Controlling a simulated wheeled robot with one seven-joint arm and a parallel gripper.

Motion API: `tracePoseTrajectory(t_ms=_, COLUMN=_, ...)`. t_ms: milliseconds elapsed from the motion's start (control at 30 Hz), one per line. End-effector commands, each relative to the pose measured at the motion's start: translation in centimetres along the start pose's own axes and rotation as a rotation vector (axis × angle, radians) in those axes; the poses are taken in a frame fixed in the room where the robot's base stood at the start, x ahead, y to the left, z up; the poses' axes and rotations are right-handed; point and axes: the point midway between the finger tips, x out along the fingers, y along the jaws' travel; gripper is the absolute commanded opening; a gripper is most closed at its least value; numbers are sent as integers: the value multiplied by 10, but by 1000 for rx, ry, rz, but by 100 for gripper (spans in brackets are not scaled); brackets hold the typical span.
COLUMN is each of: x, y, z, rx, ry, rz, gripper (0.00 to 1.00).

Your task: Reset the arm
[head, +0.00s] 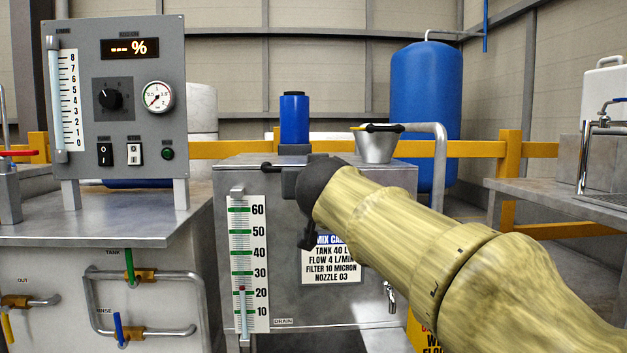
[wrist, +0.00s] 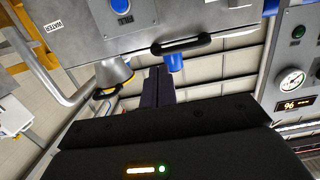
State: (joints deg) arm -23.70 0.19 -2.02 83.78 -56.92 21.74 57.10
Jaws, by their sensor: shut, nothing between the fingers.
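My arm reaches in from the lower right of the head view, with a pale yellow patterned cover and a dark end in front of the grey metal mix tank (head: 250,180). My gripper is mostly hidden behind that dark end there. In the wrist view my gripper (wrist: 158,73) shows two dark fingers close together, shut and with nothing seen between them. The fingers point towards the tank top, near a black handle (wrist: 182,46) and a blue cylinder (wrist: 174,63). I cannot tell the gap between the fingertips and the tank.
A grey control panel (head: 90,35) stands on the left bench, with pipes and valves below. A metal bench (head: 570,190) is at the right. A yellow rail (head: 480,149) and blue vessel (head: 425,85) are behind.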

Motion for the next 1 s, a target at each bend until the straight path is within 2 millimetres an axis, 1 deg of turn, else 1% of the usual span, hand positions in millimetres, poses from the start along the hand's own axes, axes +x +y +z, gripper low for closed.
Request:
tracePoseTrajectory(t_ms=167, x=3, y=4, z=5, rx=-9, ry=-36, rz=7, gripper=0)
tracePoseTrajectory(t_ms=267, x=7, y=13, z=19, rx=-26, ry=-108, rz=17, gripper=0)
tracePoseTrajectory(t_ms=367, x=9, y=26, z=42, rx=-48, ry=-214, rz=30, gripper=0)
tracePoseTrajectory(t_ms=400, x=8, y=32, z=54, rx=-56, ry=-261, rz=36, gripper=0)
tracePoseTrajectory(t_ms=567, x=-4, y=57, z=100, rx=-79, ry=-448, rz=51, gripper=0)
tracePoseTrajectory(t_ms=667, x=-18, y=72, z=128, rx=-84, ry=-563, rz=58, gripper=0)
tracePoseTrajectory(t_ms=767, x=-39, y=85, z=153, rx=-83, ry=-675, rz=62, gripper=0)
tracePoseTrajectory(t_ms=867, x=-64, y=97, z=176, rx=-75, ry=-784, rz=64, gripper=0)
tracePoseTrajectory(t_ms=967, x=-93, y=108, z=195, rx=-59, ry=-891, rz=64, gripper=0)
tracePoseTrajectory(t_ms=1000, x=-105, y=112, z=202, rx=-51, ry=-932, rz=64, gripper=0)
